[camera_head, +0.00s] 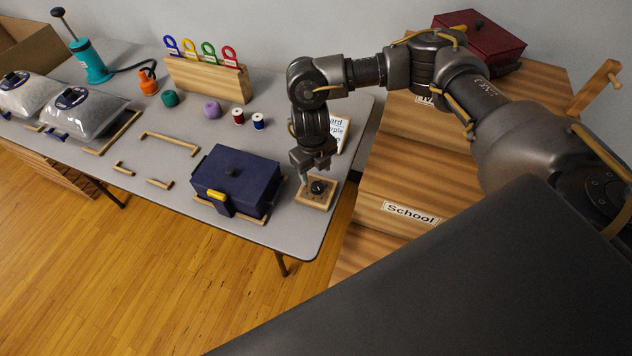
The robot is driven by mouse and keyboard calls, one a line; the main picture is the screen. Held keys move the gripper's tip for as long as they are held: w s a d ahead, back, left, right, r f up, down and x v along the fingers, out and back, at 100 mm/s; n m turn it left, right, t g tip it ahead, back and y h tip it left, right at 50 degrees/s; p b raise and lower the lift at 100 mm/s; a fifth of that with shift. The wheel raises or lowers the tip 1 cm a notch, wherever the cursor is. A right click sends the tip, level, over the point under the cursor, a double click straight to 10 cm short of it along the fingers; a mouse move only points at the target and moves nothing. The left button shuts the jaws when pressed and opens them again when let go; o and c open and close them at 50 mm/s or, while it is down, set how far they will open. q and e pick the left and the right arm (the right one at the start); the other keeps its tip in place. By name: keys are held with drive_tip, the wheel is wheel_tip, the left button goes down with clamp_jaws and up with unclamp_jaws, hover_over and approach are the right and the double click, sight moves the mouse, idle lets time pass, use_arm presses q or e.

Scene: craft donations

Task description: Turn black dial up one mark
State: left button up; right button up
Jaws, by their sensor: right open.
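The black dial (318,187) sits on a small square wooden base (313,202) near the right front corner of the grey table. My right gripper (314,180) points down right over the dial, with its fingers open and close around or just above it. I cannot tell whether the fingers touch the dial. The dial's marks are too small to read. My left gripper is not in view.
A dark blue box (240,172) with a yellow latch stands just left of the dial. Spools (258,121) and a wooden rack (207,79) are farther back. A wooden unit labelled School (410,213) is at right.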

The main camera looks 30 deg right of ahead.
sight(317, 185)
drive_tip(key=f, duration=0.6)
drive_tip(key=shift+d+f, duration=0.2)
drive_tip(key=shift+f, duration=0.2)
drive_tip(key=c, duration=1)
drive_tip(key=shift+o, duration=0.2)
drive_tip(key=m+p, duration=0.3)
drive_tip(key=m, duration=0.1)
drive_tip(key=shift+r+m, duration=0.15)
drive_tip(key=shift+m, duration=0.15)
drive_tip(key=shift+w+d+m+p, duration=0.15)
drive_tip(key=shift+m+p, duration=1)
drive_tip(key=shift+m, duration=0.85)
